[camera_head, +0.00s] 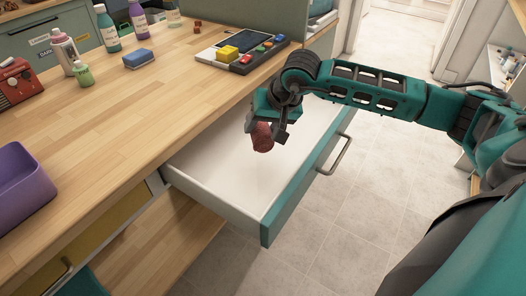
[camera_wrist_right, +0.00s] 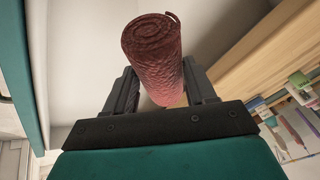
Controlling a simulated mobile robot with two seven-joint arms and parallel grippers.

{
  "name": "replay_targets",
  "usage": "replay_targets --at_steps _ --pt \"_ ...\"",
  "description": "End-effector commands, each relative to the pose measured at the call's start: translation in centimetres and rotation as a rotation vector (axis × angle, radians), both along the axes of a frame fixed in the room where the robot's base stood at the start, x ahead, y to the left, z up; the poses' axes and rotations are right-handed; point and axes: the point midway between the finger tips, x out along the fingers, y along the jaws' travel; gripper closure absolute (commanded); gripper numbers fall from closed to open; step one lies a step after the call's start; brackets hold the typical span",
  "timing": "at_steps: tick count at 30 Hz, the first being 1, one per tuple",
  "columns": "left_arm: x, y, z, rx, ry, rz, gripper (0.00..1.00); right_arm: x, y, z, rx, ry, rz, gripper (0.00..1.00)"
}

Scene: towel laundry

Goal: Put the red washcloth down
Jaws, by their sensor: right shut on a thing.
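The red washcloth (camera_head: 262,137) is rolled up and held by my right gripper (camera_head: 266,128) above the open drawer (camera_head: 225,160). In the right wrist view the rolled washcloth (camera_wrist_right: 152,60) stands between the two fingers of my right gripper (camera_wrist_right: 160,95), its spiral end showing. The drawer's white floor shows no other thing lying on it. Whether the cloth touches the drawer floor is hard to tell; it looks to hang above it. My left gripper is not in view.
The wooden counter (camera_head: 120,120) lies to the left, with a blue sponge (camera_head: 138,58), bottles (camera_head: 107,30), a purple bin (camera_head: 20,185) and a red box (camera_head: 17,82). A dark tray with coloured blocks (camera_head: 243,55) stands behind the drawer. The drawer's teal front (camera_head: 300,195) has a handle.

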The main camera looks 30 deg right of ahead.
Motion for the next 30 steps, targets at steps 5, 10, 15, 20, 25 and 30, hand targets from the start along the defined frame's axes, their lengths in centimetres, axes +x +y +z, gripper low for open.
replay_targets --at_steps 5,10,15,20,25,30 --pt "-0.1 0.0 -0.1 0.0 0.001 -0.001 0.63 -0.1 0.0 -3.9 0.001 0.002 0.001 0.74" --pt "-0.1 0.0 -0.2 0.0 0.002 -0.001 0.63 0.0 0.0 -5.2 0.0 -0.001 0.0 0.74" --pt "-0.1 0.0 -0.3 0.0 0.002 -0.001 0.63 -0.1 0.1 -7.0 0.002 0.003 0.0 0.74" --pt "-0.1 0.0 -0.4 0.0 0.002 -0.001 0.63 -0.1 0.0 -9.3 0.001 0.002 0.001 0.74" --pt "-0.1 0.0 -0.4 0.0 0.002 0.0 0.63 0.0 0.0 -9.4 0.0 -0.001 0.001 0.74" --pt "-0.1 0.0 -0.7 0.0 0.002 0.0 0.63 0.0 0.0 -9.7 -0.001 -0.001 0.001 0.74"
